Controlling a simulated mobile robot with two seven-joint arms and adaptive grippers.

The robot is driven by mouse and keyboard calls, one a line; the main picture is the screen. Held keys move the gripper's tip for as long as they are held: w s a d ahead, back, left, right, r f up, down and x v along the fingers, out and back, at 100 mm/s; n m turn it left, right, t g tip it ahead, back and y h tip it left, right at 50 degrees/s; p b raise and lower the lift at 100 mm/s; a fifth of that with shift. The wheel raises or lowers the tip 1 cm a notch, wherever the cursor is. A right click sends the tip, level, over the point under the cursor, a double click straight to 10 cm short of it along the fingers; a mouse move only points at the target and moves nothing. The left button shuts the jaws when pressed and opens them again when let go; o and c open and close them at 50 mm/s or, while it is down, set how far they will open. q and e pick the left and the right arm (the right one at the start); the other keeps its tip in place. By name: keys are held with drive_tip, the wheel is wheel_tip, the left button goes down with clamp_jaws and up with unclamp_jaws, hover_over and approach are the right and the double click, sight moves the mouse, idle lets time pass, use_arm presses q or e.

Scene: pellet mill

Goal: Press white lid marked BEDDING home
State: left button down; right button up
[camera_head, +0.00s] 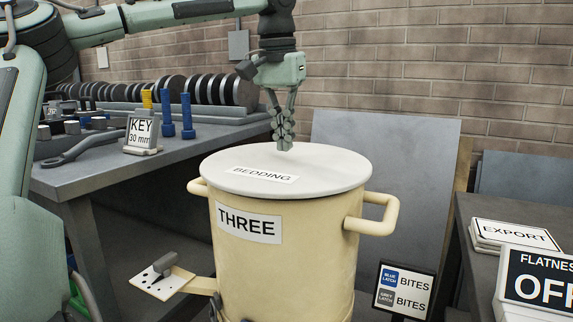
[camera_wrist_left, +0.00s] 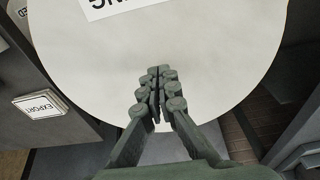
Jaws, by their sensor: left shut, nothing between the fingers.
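The white lid marked BEDDING (camera_head: 325,172) lies on top of a cream drum labelled THREE (camera_head: 290,265). It looks roughly level; whether it is fully seated cannot be told. My left gripper (camera_head: 285,148) is shut and empty, pointing down over the far part of the lid, its tips at or just above the surface. In the left wrist view the lid (camera_wrist_left: 95,60) fills the upper middle, with part of its label at the top edge. The shut fingers (camera_wrist_left: 157,118) show over the lid near its rim there. My right gripper is not in view.
A grey bench (camera_head: 90,182) at left holds a KEY 30 mm sign (camera_head: 140,131), blue pegs and dark discs. The drum has side handles (camera_head: 375,215). A latch sign (camera_head: 403,291) and a bench with an EXPORT plate (camera_head: 515,235) stand at right.

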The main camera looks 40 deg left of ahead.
sight(284, 161)
use_arm(q)
drive_tip(key=shift+f, duration=1.35)
drive_tip(key=shift+s+f, duration=0.1)
drive_tip(key=shift+f, duration=0.15)
drive_tip(key=shift+r, duration=0.8)
wheel_tip(284, 161, up, 8)
drive_tip(key=shift+f, duration=0.25)
idle(1.0)
